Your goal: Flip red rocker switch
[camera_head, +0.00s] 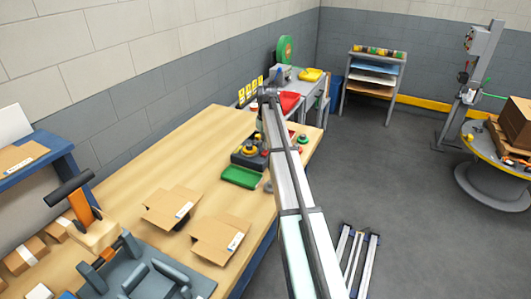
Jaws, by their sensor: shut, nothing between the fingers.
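A dark control box (240,158) with yellow, green and red controls stands on the wooden workbench (212,135), partly hidden by my arm. My pale arm reaches up from the bottom of the picture across the bench edge to a dark joint. My gripper cannot be made out; its place relative to the controls is hidden.
A green tray (241,177) lies in front of the control box. Flat cardboard boxes (172,207) and a grey fixture (150,280) are on the near bench. Floor to the right is mostly open.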

